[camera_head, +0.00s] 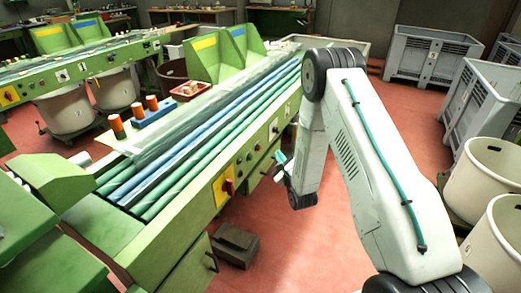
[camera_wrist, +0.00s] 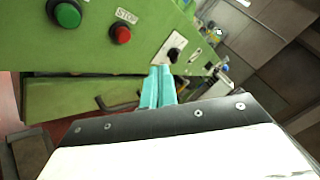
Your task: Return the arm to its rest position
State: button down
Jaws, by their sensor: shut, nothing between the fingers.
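My white arm (camera_head: 365,165) rises from the lower right of the head view, bends at a dark joint high up and hangs down beside the green machine. My gripper (camera_head: 280,158) shows there only as a small teal tip near the machine's front. In the wrist view the two teal fingers of my gripper (camera_wrist: 158,86) lie together, shut and empty. They point toward the green machine front (camera_wrist: 100,60), with a black knob (camera_wrist: 173,55) just past their tips. I cannot tell the exact gap to the panel.
The green machine (camera_head: 215,205) with long green and blue rollers (camera_head: 190,150) fills the left and middle. A dark box (camera_head: 236,243) lies on the red floor below it. Cream bins (camera_head: 495,180) and grey crates (camera_head: 432,55) stand right. The floor between shows free room.

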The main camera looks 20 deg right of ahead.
dwell(0.4)
jog(key=s+f+n+g, duration=0.3)
jog(key=f+n+g, duration=0.3)
jog(key=f, duration=0.4)
jog(key=s+r+n+g, duration=0.3)
jog(key=s+n+g, duration=0.3)
jog(key=s+a+r+n+g, duration=0.2)
jog(key=s+r+n, duration=0.5)
jog(key=s+r, duration=1.1)
jog(key=s+a+r+n+g, duration=0.3)
jog(key=s+r+n, duration=0.4)
jog(key=s+r, duration=1.2)
jog(key=shift+a+r, duration=0.7)
